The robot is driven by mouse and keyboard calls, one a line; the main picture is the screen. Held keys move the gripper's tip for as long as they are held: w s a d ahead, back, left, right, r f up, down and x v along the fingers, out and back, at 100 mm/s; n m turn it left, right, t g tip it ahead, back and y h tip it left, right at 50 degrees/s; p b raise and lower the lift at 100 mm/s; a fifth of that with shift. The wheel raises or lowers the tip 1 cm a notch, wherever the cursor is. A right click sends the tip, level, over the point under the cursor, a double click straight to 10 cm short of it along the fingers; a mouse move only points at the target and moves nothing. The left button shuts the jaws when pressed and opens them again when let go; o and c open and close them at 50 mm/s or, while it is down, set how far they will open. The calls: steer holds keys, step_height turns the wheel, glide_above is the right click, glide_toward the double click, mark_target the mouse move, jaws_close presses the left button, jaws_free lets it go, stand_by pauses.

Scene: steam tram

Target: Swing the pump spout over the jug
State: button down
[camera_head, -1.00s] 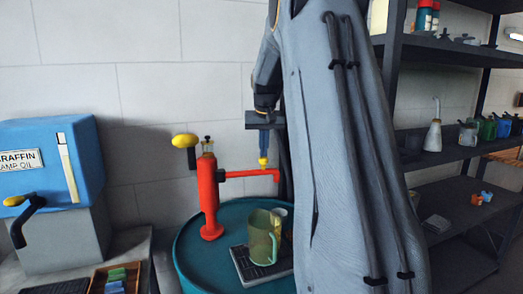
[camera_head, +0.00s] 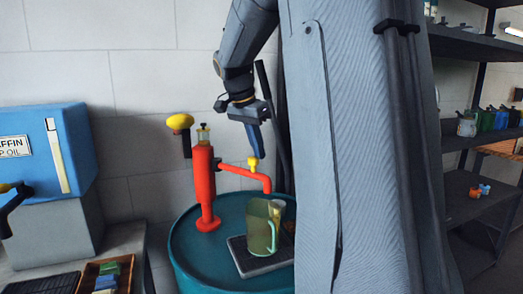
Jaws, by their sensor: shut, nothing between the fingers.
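The red pump (camera_head: 204,185) stands upright on a teal drum (camera_head: 195,252). Its red spout (camera_head: 245,172) points right and toward me, with its down-turned end in line above the rim of the green translucent jug (camera_head: 258,228). I cannot tell for sure whether the end is centred over the mouth. A yellow knob (camera_head: 253,163) stands up from the spout. My gripper (camera_head: 258,153) reaches down from above, shut and empty. Its blue fingertips are at the knob's top right, touching or very close. The jug stands upright on a dark grated tray (camera_head: 250,268).
The pump's yellow-ended handle (camera_head: 180,122) rises at its left. A blue paraffin tank (camera_head: 60,140) stands at the left, above a wooden box (camera_head: 88,276) of small coloured blocks. Dark shelves (camera_head: 465,150) stand at the right. My grey arm covers much of the right-centre.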

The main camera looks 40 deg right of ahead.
steer(key=shift+s+a, duration=0.35)
steer(key=shift+a, duration=0.6)
steer(key=shift+a+f, duration=0.1)
steer(key=shift+a, duration=0.05)
step_height(320, 180, up, 10)
steer(key=d+b, duration=0.1)
stand_by(0.4)
steer(key=shift+s, duration=0.1)
stand_by(0.4)
